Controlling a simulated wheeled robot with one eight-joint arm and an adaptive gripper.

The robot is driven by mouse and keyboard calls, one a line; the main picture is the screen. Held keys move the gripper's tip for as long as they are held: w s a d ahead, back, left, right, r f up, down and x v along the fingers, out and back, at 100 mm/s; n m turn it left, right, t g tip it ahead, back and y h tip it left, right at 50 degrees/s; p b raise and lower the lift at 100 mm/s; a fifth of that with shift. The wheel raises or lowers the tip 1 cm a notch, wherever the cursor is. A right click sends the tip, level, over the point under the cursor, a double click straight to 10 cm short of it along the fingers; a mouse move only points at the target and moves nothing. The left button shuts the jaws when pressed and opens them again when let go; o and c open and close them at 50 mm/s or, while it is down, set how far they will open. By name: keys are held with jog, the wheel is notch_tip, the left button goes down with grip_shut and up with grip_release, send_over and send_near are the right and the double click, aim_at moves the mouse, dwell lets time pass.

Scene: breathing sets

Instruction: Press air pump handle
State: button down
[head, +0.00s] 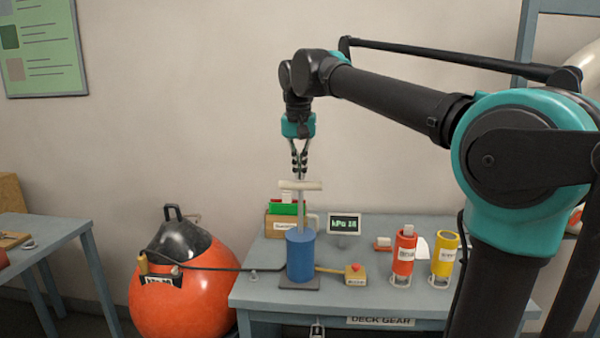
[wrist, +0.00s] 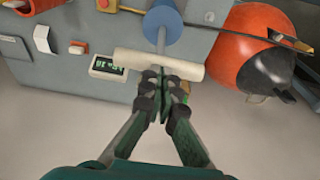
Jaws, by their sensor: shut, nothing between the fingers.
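The air pump has a blue cylinder (head: 300,256) on a dark base plate, a thin rod and a pale T-shaped handle (head: 300,185). The handle is raised well above the cylinder. My gripper (head: 300,176) points down just above the handle's middle, with its fingers together and nothing between them. In the wrist view the handle (wrist: 158,65) lies across the picture by the fingertips (wrist: 160,72), and the blue cylinder (wrist: 163,22) is beyond it. I cannot tell whether the fingertips touch the handle.
An orange buoy (head: 185,285) stands left of the grey table (head: 400,300), with a dark hose running to the pump. A display (head: 345,224) reading hPa, a red-button box (head: 355,273), a red cylinder (head: 404,252) and a yellow cylinder (head: 444,254) stand on the table.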

jog(key=shift+f, duration=0.4)
notch_tip(320, 180, down, 10)
jog(key=shift+r, duration=0.2)
dwell(0.4)
notch_tip(320, 180, up, 14)
jog(key=s, duration=0.2)
jog(key=shift+s, duration=0.3)
dwell(1.8)
